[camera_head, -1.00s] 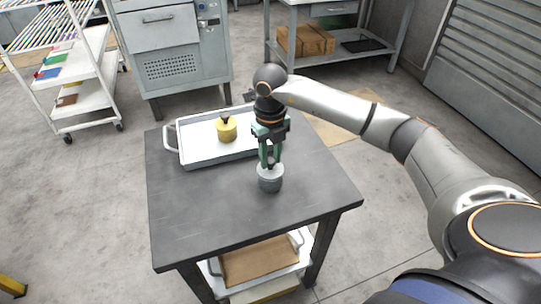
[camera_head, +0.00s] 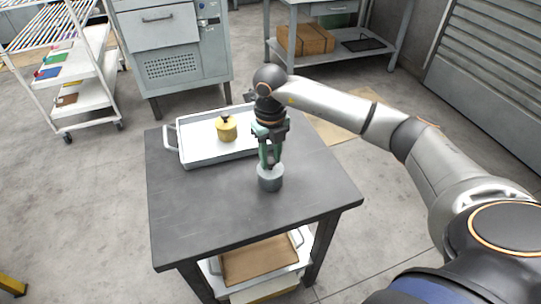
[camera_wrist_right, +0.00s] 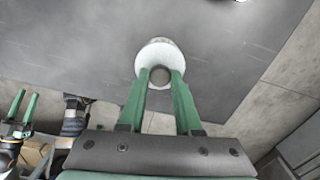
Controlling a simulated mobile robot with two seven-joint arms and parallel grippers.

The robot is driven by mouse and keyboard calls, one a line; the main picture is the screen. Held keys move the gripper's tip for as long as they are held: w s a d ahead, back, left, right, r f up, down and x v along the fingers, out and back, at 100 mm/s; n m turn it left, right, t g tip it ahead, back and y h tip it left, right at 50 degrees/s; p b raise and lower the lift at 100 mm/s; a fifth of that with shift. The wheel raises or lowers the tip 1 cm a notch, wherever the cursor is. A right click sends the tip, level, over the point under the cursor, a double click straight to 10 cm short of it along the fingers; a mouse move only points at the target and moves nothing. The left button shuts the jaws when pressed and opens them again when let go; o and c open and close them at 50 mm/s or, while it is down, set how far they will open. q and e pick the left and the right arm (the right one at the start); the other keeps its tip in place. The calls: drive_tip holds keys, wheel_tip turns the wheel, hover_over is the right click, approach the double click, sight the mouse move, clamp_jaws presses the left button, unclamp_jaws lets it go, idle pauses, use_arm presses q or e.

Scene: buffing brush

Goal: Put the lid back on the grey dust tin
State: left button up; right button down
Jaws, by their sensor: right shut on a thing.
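The grey dust tin (camera_head: 270,183) stands upright on the dark table, in front of the white tray. My right gripper (camera_head: 270,164) points straight down over it. In the right wrist view my right gripper (camera_wrist_right: 159,77) is shut on the round knob of the pale lid (camera_wrist_right: 146,60). The lid is over the tin's top and looks level; I cannot tell whether it is fully seated. The tin is mostly hidden beneath the lid in the wrist view. My left gripper (camera_wrist_right: 22,108) shows at the lower left of that view, its green fingers apart and empty.
The table's front and left are clear. A lower shelf holds a brown board (camera_head: 260,262). A cabinet, racks and a bench stand behind.

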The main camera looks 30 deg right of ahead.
drive_tip(key=c, duration=0.5)
unclamp_jaws()
drive_tip(key=shift+o, duration=0.3)
drive_tip(key=o, duration=0.4)
drive_tip(key=shift+r+p, duration=2.7)
drive_tip(key=shift+r, duration=0.85)
